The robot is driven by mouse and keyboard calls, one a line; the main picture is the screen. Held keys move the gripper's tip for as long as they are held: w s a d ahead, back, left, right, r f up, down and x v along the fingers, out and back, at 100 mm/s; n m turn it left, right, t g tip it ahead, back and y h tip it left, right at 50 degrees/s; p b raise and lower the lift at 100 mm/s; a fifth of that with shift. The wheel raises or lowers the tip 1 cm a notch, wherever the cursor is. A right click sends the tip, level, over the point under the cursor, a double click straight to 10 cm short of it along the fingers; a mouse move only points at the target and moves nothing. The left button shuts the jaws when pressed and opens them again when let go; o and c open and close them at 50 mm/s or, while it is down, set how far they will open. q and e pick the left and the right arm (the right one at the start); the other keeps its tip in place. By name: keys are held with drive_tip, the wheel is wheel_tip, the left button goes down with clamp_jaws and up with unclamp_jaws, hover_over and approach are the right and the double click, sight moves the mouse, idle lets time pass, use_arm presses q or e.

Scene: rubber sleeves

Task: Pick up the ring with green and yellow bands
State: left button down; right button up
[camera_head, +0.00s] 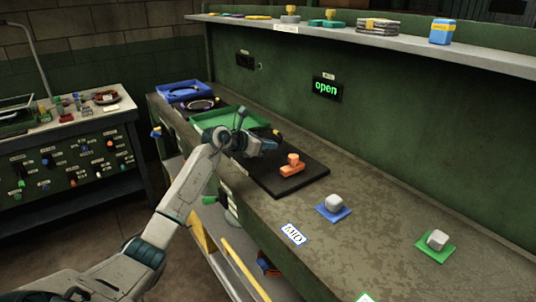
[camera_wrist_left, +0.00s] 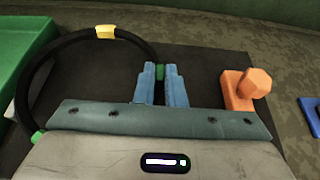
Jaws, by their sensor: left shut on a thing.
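The black ring (camera_wrist_left: 66,44) shows in the left wrist view, with a yellow band (camera_wrist_left: 106,31) at its far side and green bands at its right and lower left. My left gripper (camera_wrist_left: 161,76) has its blue fingers shut on the ring at the right green band. My wrist housing hides the near part of the ring. In the head view my left gripper (camera_head: 268,144) is over the far part of the black mat (camera_head: 255,182) and mostly hides the ring. I cannot tell whether the ring touches the mat. My right gripper is not in view.
An orange knobbed block (camera_head: 291,166) stands on the mat, right of my left gripper. A green tray (camera_head: 225,117) and a blue tray (camera_head: 184,91) lie beyond. A shelf (camera_head: 350,37) runs above.

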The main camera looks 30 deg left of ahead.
use_arm(q)
drive_tip(key=s+a, duration=0.1)
drive_tip(key=s, duration=0.1)
drive_tip(key=s+a+b, duration=0.1)
drive_tip(key=s, duration=0.1)
drive_tip(key=s+a+b, duration=0.1)
drive_tip(key=s, duration=0.1)
drive_tip(key=shift+s+a+r, duration=0.25)
drive_tip(key=s+a+b, duration=0.1)
drive_tip(key=s, duration=0.1)
drive_tip(key=s+a+b, duration=0.1)
drive_tip(key=s, duration=0.1)
drive_tip(key=s+a+r+b, duration=0.1)
drive_tip(key=s, duration=0.2)
drive_tip(key=shift+a, duration=0.15)
drive_tip(key=shift+s+a+r, duration=0.1)
drive_tip(key=shift+s+r, duration=0.05)
drive_tip(key=shift+s, duration=0.25)
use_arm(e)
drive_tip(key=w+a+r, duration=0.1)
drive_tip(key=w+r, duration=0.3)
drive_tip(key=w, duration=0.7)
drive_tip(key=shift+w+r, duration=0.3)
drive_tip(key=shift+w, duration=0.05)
